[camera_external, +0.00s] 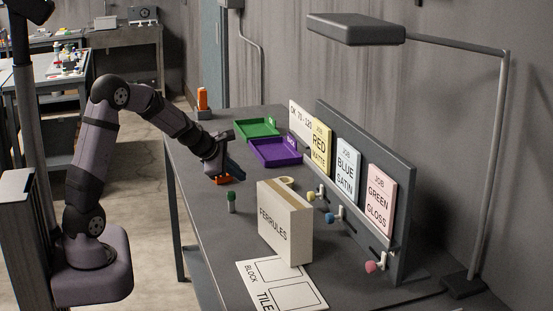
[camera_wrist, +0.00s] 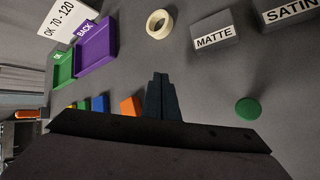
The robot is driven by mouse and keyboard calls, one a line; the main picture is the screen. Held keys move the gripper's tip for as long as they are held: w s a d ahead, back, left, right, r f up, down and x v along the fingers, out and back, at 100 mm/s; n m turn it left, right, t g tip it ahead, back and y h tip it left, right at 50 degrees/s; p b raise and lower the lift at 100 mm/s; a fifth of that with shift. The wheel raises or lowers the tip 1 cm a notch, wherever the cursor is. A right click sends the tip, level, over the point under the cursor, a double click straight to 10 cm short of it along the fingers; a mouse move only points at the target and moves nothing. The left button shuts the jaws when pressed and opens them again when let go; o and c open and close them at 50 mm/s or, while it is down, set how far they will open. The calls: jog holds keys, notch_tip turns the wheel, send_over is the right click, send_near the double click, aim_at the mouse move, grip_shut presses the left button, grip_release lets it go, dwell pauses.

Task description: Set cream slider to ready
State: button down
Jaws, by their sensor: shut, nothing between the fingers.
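A dark upright panel (camera_external: 345,175) stands along the right of the table. Small fittings stick out low on its front: a yellow knob (camera_external: 310,196), a blue knob (camera_external: 329,218) and a pink knob (camera_external: 370,267), with whitish pieces beside them. I cannot tell which of these is the cream slider, nor read any ready mark. My gripper (camera_external: 238,177) is above the table, left of the panel and apart from it. Its fingers are together and empty, as the wrist view also shows (camera_wrist: 160,80). The panel's knobs are not visible in the wrist view.
A FERRULES box (camera_external: 285,224) and a green-capped bottle (camera_external: 231,202) stand near the gripper. A tape roll (camera_wrist: 159,24), a MATTE block (camera_wrist: 214,32), a purple tray (camera_external: 275,152) and a green tray (camera_external: 257,128) lie beyond. A lamp (camera_external: 355,29) overhangs the panel.

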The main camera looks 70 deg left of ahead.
jog(key=a+r+m+y, duration=0.3)
jog(key=a+m, duration=0.1)
jog(key=a, duration=0.2)
jog(key=w+d+r+m+t+h+b, duration=0.1)
jog(key=w+d+r+m+t, duration=0.1)
jog(key=w+r+m+t, duration=0.3)
jog(key=d+r+m+t+h, duration=0.1)
jog(key=d+r+m+t, duration=0.15)
jog(key=m, duration=0.55)
jog(key=d+m+h, duration=0.8)
jog(key=d, duration=0.2)
jog(key=w+d+f, duration=0.1)
jog(key=w+f, duration=0.2)
jog(key=w+d+f, duration=0.1)
jog(key=w+f, duration=0.6)
jog(key=shift+d+p, duration=0.4)
jog(key=shift+d+f, duration=0.45)
jog(key=shift+f, duration=0.2)
jog(key=shift+d, duration=0.1)
